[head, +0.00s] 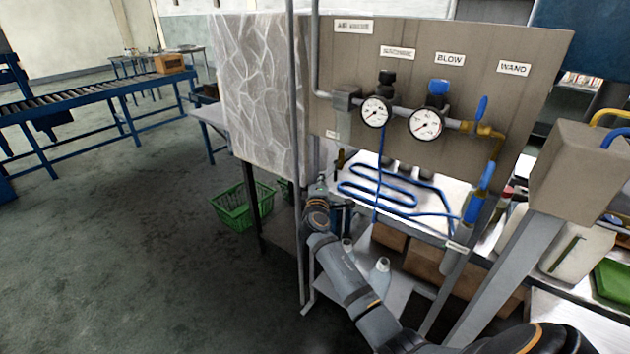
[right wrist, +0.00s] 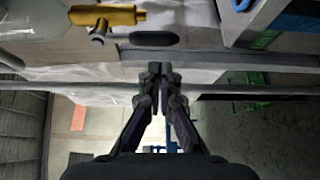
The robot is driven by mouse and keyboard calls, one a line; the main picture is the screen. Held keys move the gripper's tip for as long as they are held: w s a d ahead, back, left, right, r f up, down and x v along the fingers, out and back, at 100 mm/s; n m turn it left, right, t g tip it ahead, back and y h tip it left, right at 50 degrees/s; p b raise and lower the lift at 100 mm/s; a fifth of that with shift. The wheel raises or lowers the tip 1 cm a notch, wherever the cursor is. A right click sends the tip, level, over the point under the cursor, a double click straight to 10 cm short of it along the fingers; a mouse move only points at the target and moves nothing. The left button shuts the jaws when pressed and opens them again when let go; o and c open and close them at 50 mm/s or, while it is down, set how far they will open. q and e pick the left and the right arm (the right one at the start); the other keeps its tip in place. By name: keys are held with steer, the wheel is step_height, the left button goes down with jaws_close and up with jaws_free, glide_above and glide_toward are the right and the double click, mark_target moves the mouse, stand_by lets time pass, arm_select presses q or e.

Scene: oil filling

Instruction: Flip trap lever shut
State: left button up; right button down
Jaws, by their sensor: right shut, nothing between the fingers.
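A small brass fitting with a dark lever (head: 340,158) hangs low at the left end of the panel's pipework in the head view. In the right wrist view a brass valve body (right wrist: 107,15) lies at the upper left, with a dark oblong lever (right wrist: 154,39) just below and right of it. I take this to be the trap lever. My right gripper (right wrist: 160,76) is shut and empty, its fingertips below the lever in that picture and apart from it. In the head view the right gripper (head: 320,184) is near the panel's lower left, partly hidden by its wrist. My left gripper is not in view.
A grey upright pole (head: 297,120) stands close beside my right arm. Two gauges (head: 376,111) and blue-handled valves (head: 481,107) are on the panel (head: 350,60). A coiled blue hose (head: 385,192) lies below. A green basket (head: 240,205) is on the floor.

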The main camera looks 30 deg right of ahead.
steer(key=shift+s+d+r, duration=0.1)
steer(key=shift+s+d, duration=0.15)
steer(key=shift+s, duration=0.25)
steer(key=shift+s+d+r, duration=0.1)
steer(key=shift+s+d, duration=0.15)
steer(key=shift+s, duration=0.2)
